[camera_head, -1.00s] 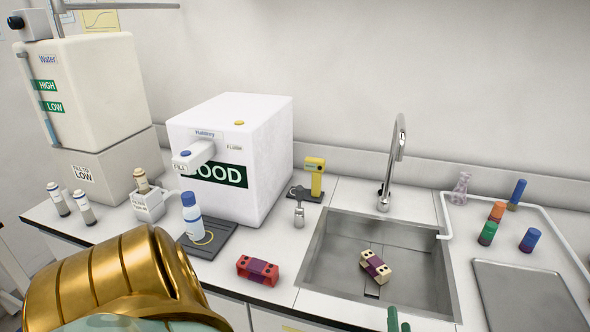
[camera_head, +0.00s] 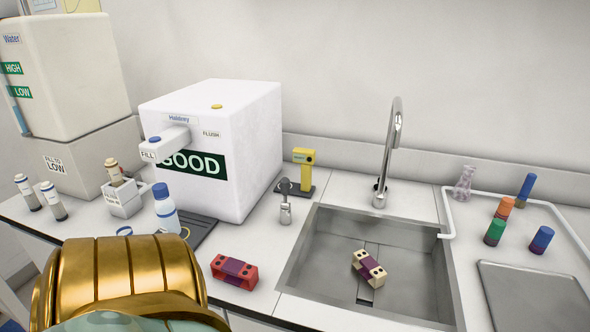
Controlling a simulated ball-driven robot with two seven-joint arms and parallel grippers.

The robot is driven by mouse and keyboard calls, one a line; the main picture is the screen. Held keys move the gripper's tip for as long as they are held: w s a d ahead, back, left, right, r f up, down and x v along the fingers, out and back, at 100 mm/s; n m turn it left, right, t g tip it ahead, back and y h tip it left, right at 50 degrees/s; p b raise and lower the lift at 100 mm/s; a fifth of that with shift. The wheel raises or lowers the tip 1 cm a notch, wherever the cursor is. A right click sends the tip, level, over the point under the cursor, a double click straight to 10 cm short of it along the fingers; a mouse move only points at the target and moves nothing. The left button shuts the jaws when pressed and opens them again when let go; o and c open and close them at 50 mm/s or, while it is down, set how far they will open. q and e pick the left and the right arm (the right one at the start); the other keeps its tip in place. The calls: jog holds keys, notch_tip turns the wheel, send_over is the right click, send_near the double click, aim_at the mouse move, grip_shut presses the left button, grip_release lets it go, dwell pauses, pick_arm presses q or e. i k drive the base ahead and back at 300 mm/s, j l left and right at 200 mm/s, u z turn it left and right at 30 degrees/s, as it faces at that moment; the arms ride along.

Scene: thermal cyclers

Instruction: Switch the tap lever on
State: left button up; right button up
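The chrome tap (camera_head: 390,150) rises behind the sink with a tall curved spout. Its small lever (camera_head: 376,187) shows low on the left side of the tap's base; its exact position is too small to tell. No water stream is visible at the spout. A gold, ribbed part of my arm fills the lower left corner, well left of the tap and in front of the counter. Neither gripper's fingers can be made out. Nothing of mine touches the tap or the lever.
The sink (camera_head: 330,240) holds a cream and purple block (camera_head: 369,268). A red block (camera_head: 233,272) lies left of it. A small grey fixture (camera_head: 286,208) and a yellow device (camera_head: 304,170) stand left of the tap. A white machine (camera_head: 240,135) and a blue-capped bottle (camera_head: 165,210) are farther left.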

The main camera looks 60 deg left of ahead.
aim_at(285, 182)
jog(key=i+j+u, duration=0.45)
jog(key=i, duration=0.3)
jog(key=l+u, duration=0.1)
jog(key=u, duration=1.8)
